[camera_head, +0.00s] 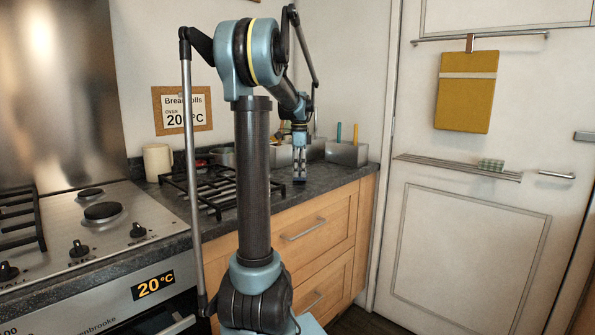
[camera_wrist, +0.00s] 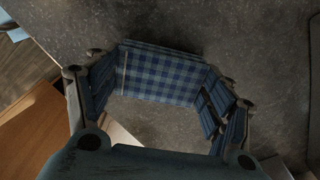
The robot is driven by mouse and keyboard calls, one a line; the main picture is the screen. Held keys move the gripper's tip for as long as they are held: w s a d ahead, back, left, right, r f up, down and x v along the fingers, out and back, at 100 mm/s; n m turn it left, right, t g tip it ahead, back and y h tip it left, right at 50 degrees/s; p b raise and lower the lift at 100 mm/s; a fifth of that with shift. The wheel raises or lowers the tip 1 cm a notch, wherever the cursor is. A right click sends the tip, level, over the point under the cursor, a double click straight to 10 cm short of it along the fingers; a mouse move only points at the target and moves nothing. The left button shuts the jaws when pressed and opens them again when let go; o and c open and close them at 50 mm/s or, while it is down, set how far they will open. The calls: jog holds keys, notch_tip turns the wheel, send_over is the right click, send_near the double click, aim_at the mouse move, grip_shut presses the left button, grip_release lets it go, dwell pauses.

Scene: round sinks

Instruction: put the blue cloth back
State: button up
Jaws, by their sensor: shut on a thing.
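My gripper (camera_head: 300,176) hangs pointing down over the right end of the dark worktop. In the wrist view my gripper (camera_wrist: 159,82) is shut on a folded blue checked cloth (camera_wrist: 163,72), which spans between the two fingers. The cloth has a pale stripe near its left end. Grey stone-like worktop shows below and around it. I cannot tell whether the cloth touches the worktop. In the head view I cannot make out the cloth at the fingertips.
Grey holders (camera_head: 347,153), a black pan grid (camera_head: 222,189) and a cream candle-like cylinder (camera_head: 157,162) stand on the worktop (camera_head: 335,178).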

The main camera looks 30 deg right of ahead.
jog(key=shift+f, duration=0.45)
jog(key=o, duration=1.1)
notch_tip(320, 180, up, 12)
jog(key=shift+w+f, duration=0.1)
